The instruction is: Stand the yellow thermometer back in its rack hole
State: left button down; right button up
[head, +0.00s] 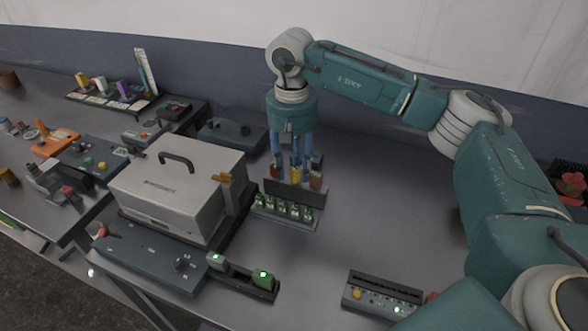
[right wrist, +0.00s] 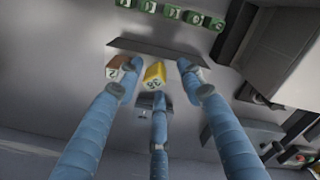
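The yellow thermometer (head: 296,175) stands at the dark rack (head: 297,193) on the bench, between a red one and an orange-brown one. In the right wrist view its yellow top (right wrist: 154,75) lies between my fingers, with dark marks on it. My right gripper (head: 295,168) points down over it. Its blue fingers (right wrist: 158,80) are spread around the yellow top, with a visible gap on the right side. I cannot tell whether the lower finger touches it. The thermometer's lower part and the hole are hidden. My left gripper is not in view.
A row of green-labelled blocks (head: 285,210) stands just in front of the rack. A large grey lidded box (head: 180,190) is close on the left. A small panel with lit buttons (head: 380,296) lies at the front right. Bare bench lies right of the rack.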

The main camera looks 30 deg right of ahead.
notch_tip(320, 180, up, 11)
jog(key=shift+f, duration=0.2)
jog(key=shift+a, duration=0.15)
dwell(0.3)
